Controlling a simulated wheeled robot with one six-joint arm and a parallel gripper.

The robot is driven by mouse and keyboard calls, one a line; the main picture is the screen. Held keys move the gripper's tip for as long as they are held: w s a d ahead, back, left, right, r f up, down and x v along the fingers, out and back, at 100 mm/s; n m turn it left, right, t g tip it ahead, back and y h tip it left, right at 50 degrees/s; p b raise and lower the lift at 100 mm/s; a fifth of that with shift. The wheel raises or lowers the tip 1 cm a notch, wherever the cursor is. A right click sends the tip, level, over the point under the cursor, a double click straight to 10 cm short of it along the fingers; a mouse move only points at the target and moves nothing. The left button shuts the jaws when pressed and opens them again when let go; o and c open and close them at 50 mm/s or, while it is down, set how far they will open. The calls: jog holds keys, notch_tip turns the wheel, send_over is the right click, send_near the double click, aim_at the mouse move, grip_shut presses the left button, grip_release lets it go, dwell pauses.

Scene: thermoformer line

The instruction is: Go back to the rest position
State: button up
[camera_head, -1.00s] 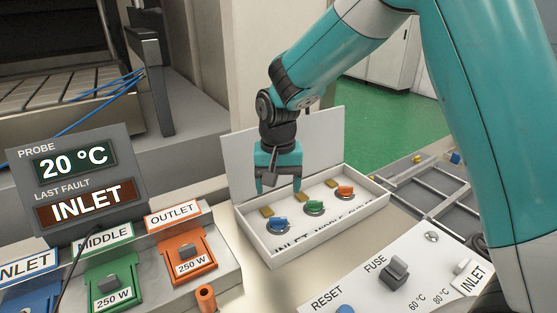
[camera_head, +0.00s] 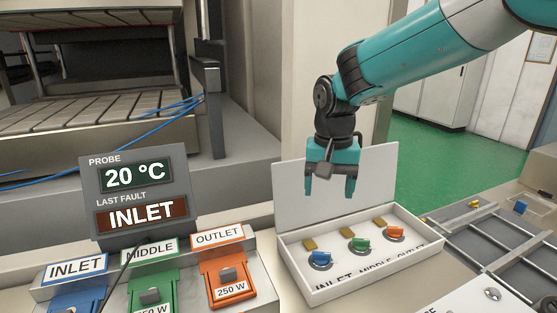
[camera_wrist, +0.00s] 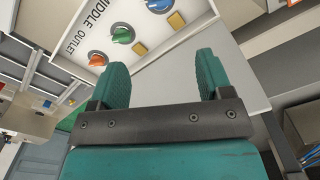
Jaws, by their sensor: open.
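My gripper (camera_head: 331,190) is open and empty, pointing down above the white box (camera_head: 372,272), in front of its raised lid. Its two teal fingers also show apart in the wrist view (camera_wrist: 162,80). The box holds a blue knob (camera_head: 320,258), a green knob (camera_head: 360,244) and an orange knob (camera_head: 395,232), with small tan blocks behind them. The fingertips are clear of the knobs. In the wrist view the orange knob (camera_wrist: 98,59), green knob (camera_wrist: 123,34) and blue knob (camera_wrist: 158,4) lie beyond the fingers.
A display (camera_head: 140,200) reads 20 °C and INLET at the left. Blue, green and orange (camera_head: 229,275) modules stand below it. A grey metal frame (camera_head: 500,245) lies at the right. The thermoformer bed (camera_head: 90,112) with blue cables is behind. Green floor is open at the back right.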

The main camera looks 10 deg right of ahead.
jog(key=s+a+r+n+y, duration=0.1)
jog(key=s+n, duration=0.4)
jog(key=s, duration=0.7)
jog(key=s+a+r+n+y, duration=0.1)
jog(key=s+a+n+y, duration=0.2)
jog(key=s, duration=1)
jog(key=n, duration=0.2)
jog(key=shift+a+n, duration=0.25)
jog(key=shift+n, duration=0.15)
